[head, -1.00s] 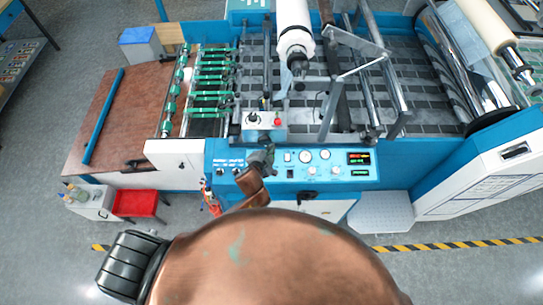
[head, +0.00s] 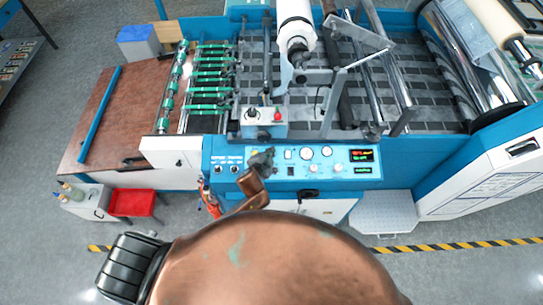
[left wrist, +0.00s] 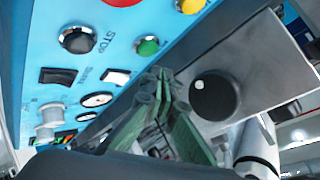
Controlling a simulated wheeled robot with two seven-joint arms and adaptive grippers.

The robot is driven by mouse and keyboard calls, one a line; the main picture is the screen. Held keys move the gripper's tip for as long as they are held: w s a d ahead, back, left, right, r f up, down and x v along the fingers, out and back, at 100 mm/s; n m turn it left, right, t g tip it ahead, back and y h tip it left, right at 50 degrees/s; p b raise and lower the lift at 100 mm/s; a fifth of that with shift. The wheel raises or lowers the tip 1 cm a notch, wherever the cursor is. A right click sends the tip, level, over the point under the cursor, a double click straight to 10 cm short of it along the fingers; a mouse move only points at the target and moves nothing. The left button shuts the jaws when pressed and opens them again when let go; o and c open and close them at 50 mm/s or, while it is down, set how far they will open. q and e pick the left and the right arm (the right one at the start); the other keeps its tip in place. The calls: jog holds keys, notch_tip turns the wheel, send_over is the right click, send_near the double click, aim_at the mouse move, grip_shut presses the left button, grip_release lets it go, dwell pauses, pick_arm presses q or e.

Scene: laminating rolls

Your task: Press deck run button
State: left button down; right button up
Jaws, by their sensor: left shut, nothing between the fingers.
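The blue control panel (head: 330,172) runs along the machine's front. In the left wrist view it carries a green button (left wrist: 147,46), a black button (left wrist: 76,39) marked STOP, a red button (left wrist: 122,1) cut by the top edge and a yellow button (left wrist: 190,4). I cannot read the label beside the green button. My left gripper (head: 263,158) is shut and empty in front of the panel's left half. Its fingertips (left wrist: 158,84) show just below the green button in the wrist picture; contact is not clear. My right gripper is not in view.
A red stool (head: 132,203) and a white step (head: 384,212) stand on the floor.

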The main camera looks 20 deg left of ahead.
pick_arm(q)
jog(key=shift+w+f, duration=0.1)
jog(key=shift+f, duration=0.3)
dwell(1.1)
jog(key=shift+f, duration=0.15)
jog(key=shift+w+f+b, duration=0.1)
jog(key=shift+f+b, duration=0.2)
jog(key=shift+b, duration=0.05)
jog(key=shift+f, duration=0.15)
dwell(0.4)
